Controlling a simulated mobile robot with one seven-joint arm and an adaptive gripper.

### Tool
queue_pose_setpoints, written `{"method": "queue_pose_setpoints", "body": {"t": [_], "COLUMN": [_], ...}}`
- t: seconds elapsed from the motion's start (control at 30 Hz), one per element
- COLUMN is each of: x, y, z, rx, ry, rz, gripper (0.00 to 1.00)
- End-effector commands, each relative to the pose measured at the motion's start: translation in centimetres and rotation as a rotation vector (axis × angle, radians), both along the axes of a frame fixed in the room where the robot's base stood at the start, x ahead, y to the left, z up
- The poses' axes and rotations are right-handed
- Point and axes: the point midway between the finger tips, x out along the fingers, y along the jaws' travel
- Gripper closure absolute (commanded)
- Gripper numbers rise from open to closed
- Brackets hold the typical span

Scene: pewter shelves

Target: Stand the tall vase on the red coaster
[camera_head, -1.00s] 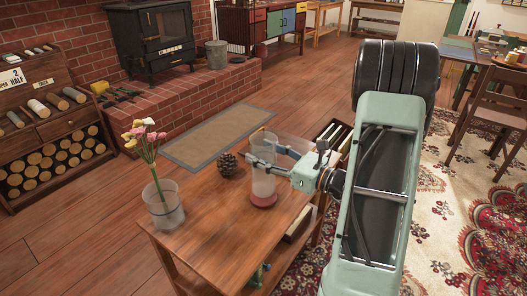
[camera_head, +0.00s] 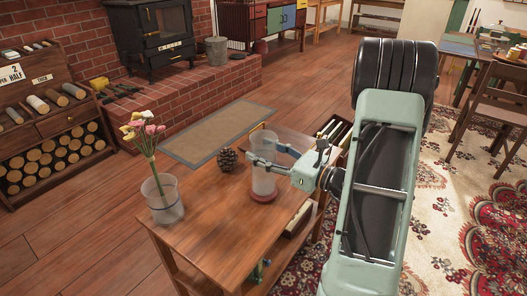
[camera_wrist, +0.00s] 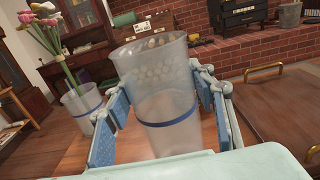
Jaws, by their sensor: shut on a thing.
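The tall vase (camera_head: 264,181) is a clear, upright tumbler shape above the wooden table. In the wrist view, the tall vase (camera_wrist: 158,88) shows a blue band and stands between my fingers. My gripper (camera_head: 268,160) is shut on its sides; the gripper also shows in the wrist view (camera_wrist: 165,112). The red coaster (camera_head: 263,197) lies on the table directly under the vase and shows at its base. I cannot tell whether the vase base touches it. The coaster is hidden in the wrist view.
A clear vase of flowers (camera_head: 163,205) stands at the table's left; it also shows in the wrist view (camera_wrist: 82,108). A pinecone (camera_head: 227,160) lies just left of the tall vase. The table's front area (camera_head: 220,240) is clear. A brass-handled wooden surface (camera_wrist: 280,110) is at right.

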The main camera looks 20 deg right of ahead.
Motion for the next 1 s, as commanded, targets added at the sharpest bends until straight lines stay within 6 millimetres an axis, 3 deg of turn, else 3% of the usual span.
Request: {"method": "queue_pose_setpoints", "body": {"t": [0.63, 0.67, 0.83, 1.0], "x": [0.02, 0.03, 0.02, 0.01], "y": [-0.01, -0.02, -0.01, -0.01], "z": [-0.96, -0.88, -0.89, -0.92], "rx": [0.000, 0.000, 0.000, 0.001], "ry": [-0.002, -0.002, -0.001, -0.001], "rz": [0.000, 0.000, 0.000, 0.000], "gripper": [1.00, 0.46, 0.29, 0.29]}}
